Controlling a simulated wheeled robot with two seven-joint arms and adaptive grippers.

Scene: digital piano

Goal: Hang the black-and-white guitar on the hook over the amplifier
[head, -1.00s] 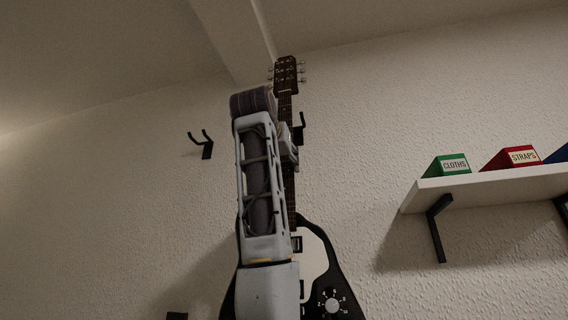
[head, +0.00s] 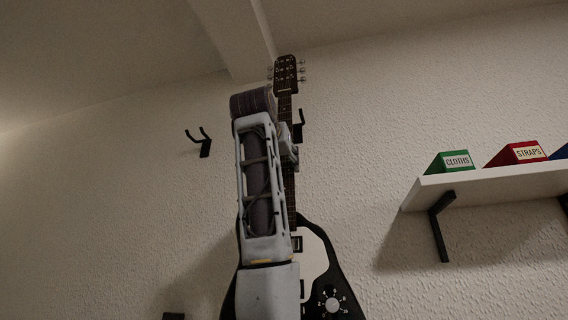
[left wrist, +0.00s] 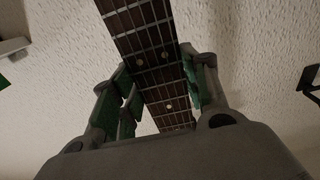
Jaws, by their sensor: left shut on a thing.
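The black-and-white guitar (head: 318,262) hangs upright in front of the wall, headstock (head: 286,75) at the top. My left gripper (head: 289,146) is shut on its neck, and my forearm covers the left part of the guitar. In the left wrist view the fingers of my left gripper (left wrist: 158,82) stand on either side of the fretted neck (left wrist: 150,48). A black hook (head: 299,126) shows just right of the neck, partly hidden behind it; I cannot tell how far behind the guitar it is. The amplifier is not in view. My right gripper is not in view.
Another black wall hook (head: 200,142) is free at the left. A white shelf (head: 490,184) on black brackets stands out at the right, with a green CLOTHS box (head: 451,162) and a red STRAPS box (head: 520,153). The wall between guitar and shelf is bare.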

